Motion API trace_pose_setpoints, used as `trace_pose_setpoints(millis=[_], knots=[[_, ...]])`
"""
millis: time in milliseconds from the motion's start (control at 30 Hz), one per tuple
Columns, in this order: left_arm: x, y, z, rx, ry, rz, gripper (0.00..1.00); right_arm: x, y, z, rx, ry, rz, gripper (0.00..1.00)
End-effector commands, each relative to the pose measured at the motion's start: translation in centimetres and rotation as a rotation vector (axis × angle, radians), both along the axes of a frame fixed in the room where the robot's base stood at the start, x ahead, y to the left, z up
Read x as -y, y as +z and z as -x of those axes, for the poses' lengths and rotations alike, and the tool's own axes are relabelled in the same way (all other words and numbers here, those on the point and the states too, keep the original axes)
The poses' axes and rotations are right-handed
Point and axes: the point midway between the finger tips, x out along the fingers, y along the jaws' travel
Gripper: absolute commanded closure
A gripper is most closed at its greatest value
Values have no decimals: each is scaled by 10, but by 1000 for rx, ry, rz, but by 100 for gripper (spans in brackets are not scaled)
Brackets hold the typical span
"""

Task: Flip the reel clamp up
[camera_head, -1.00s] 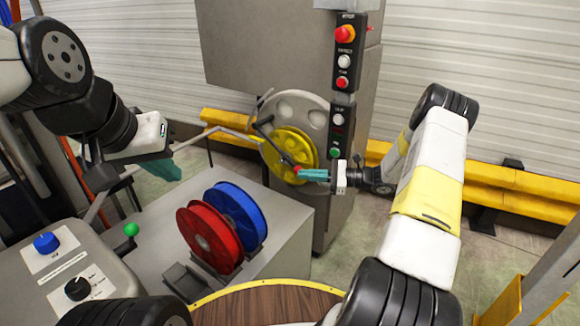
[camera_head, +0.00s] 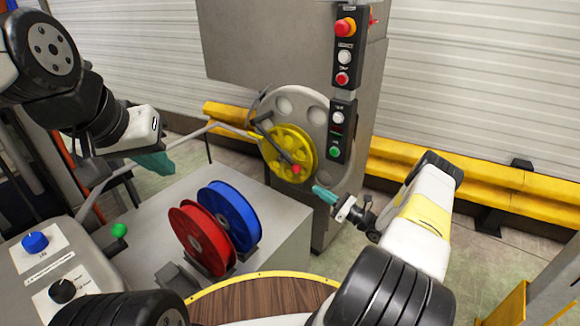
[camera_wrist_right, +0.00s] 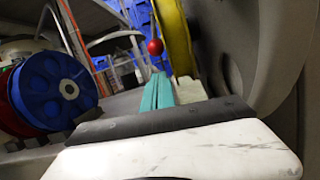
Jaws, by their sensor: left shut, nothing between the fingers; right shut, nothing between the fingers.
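The reel clamp looks like a dark lever (camera_head: 276,145) with a red knob (camera_head: 296,170) at its end. It lies across the face of the yellow reel (camera_head: 272,152) on the grey machine disc, its knob pointing down and to the right. My right gripper (camera_head: 318,190) is shut and empty, below and right of the knob and apart from it. In the right wrist view, its teal fingers (camera_wrist_right: 157,92) are together, with the red knob (camera_wrist_right: 155,47) beyond their tips. My left gripper (camera_head: 168,168) is shut and empty, left of the machine above the grey bench.
A red spool (camera_head: 199,238) and a blue spool (camera_head: 230,215) stand on the grey bench (camera_head: 290,212). A button panel (camera_head: 344,75) is on the machine column. A yellow barrier (camera_head: 470,180) runs behind. A control box with a green-knobbed lever (camera_head: 119,230) is at lower left.

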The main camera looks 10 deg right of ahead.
Motion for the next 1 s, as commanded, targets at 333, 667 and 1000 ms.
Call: trace_pose_setpoints(millis=[333, 667, 1000], knots=[[0, 0, 0, 0, 0, 0, 100, -25, 9, -22, 1, 5, 2, 100], [0, 0, 0, 0, 0, 0, 100, -63, 22, -58, 0, 4, 3, 100], [0, 0, 0, 0, 0, 0, 100, -71, 25, -66, 0, 1, 1, 100]])
